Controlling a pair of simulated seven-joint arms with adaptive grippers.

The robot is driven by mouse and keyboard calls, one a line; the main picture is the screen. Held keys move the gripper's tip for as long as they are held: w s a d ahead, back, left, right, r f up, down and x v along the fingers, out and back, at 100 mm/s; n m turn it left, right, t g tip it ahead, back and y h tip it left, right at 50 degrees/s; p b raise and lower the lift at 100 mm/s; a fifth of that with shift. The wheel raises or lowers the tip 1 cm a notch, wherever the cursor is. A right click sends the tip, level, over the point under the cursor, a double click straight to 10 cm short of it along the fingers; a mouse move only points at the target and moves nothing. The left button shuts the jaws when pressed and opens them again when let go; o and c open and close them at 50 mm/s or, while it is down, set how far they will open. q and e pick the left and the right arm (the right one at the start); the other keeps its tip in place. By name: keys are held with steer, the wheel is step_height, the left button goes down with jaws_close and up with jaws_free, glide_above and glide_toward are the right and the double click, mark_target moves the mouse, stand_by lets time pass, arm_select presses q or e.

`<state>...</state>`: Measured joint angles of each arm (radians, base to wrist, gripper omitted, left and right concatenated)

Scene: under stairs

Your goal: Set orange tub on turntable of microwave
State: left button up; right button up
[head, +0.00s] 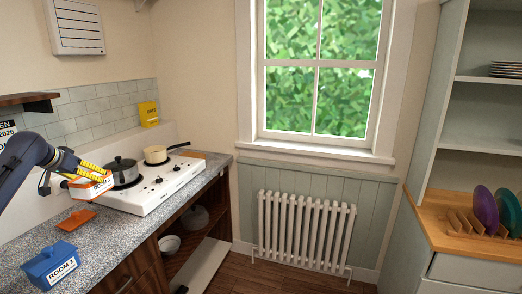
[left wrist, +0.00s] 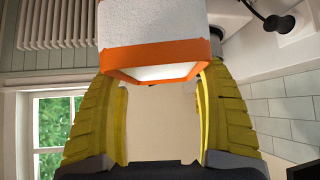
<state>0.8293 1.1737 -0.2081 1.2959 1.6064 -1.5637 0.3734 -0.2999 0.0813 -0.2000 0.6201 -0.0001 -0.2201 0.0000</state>
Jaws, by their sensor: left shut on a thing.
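My left gripper (head: 92,172) reaches in from the left over the worktop, beside the hob. Its yellow fingers are shut on the orange tub (head: 91,187), which has a white label band with dark print. In the left wrist view the orange tub (left wrist: 158,54) sits between the two fingers, its orange edge and white band showing. The tub looks held above the worktop. I see no microwave or turntable in either view. My right gripper is not in view.
A blue tub marked ROOM 1 (head: 50,264) stands at the worktop's (head: 118,235) near end. Purple and green plates stand in a rack at right.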

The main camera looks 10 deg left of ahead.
arm_select(q)
steer(key=shift+s+d+n+y, duration=0.15)
steer(key=shift+d+n+y, duration=0.25)
steer(key=shift+d+n, duration=0.1)
steer(key=d+f+n+y, duration=0.1)
steer(key=d+f, duration=0.2)
steer(key=d, duration=0.7)
steer(key=d+f+n, duration=0.1)
steer(key=d+f, duration=0.2)
steer(key=d, duration=0.6)
steer(key=d+f+n+y, duration=0.1)
steer(key=d+f, duration=0.2)
steer(key=d, duration=0.7)
steer(key=s+d+f+m+h, duration=0.2)
steer(key=s+d+f, duration=0.1)
steer(key=d, duration=0.9)
steer(key=s+d+f+m+h, duration=0.1)
steer(key=s+d+f+m, duration=0.2)
steer(key=d, duration=0.9)
steer(key=s, duration=0.3)
steer(key=shift+s+d+h, duration=0.15)
steer(key=shift+d+h, duration=0.2)
steer(key=shift+h, duration=0.05)
steer(key=shift+s+d, duration=0.1)
